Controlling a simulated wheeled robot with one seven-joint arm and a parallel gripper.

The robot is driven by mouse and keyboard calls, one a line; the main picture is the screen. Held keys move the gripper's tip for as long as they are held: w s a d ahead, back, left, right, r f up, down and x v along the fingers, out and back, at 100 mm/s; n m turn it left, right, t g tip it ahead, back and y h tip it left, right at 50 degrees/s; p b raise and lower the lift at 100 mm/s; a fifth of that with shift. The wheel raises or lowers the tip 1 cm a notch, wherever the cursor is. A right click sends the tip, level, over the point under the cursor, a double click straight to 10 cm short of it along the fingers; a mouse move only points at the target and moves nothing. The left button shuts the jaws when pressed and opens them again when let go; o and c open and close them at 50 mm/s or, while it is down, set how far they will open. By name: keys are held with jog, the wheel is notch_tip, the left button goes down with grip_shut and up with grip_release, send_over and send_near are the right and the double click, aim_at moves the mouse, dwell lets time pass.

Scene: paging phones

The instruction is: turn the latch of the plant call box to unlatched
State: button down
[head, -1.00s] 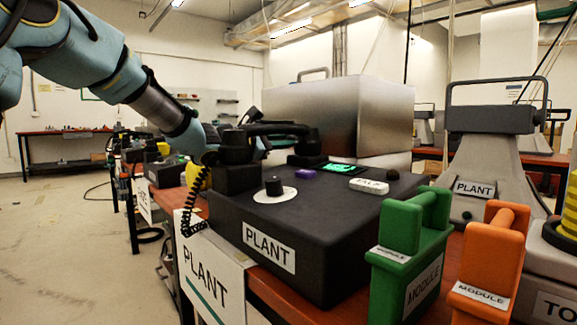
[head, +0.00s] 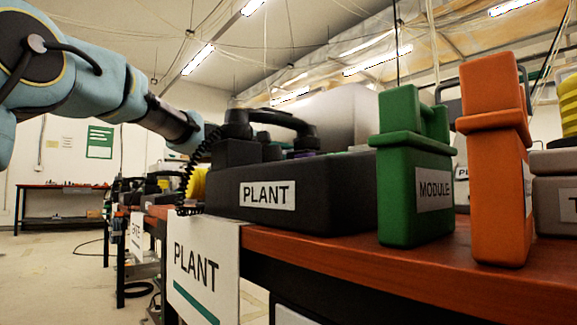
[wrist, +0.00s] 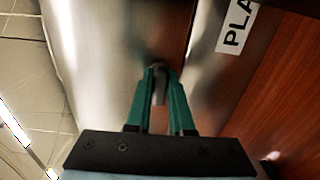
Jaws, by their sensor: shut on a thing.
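The plant call box looks to be the silvery metal box (head: 338,112) behind the black phone in the head view. Its metal face (wrist: 105,60) fills much of the wrist view, with a partly cut-off label (wrist: 236,25) at the upper right. My gripper (wrist: 159,75) has its green fingers shut around a small grey latch (wrist: 158,95) against the metal. The fingers hide parts of the latch, and I cannot tell its turned position. In the head view the black phone (head: 330,188) hides my gripper.
A green module (head: 413,190) and an orange module (head: 495,180) stand at the right on the red-brown table (head: 340,265). The phone's handset (head: 268,122) and coiled cord (head: 190,185) are close to my arm. Open floor lies at the left.

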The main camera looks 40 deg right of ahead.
jog(key=shift+m, duration=0.3)
jog(key=shift+f, duration=0.1)
jog(key=c, duration=0.8)
grip_release()
jog(key=a, duration=1)
jog(key=shift+w+a, duration=0.3)
jog(key=shift+a, duration=0.1)
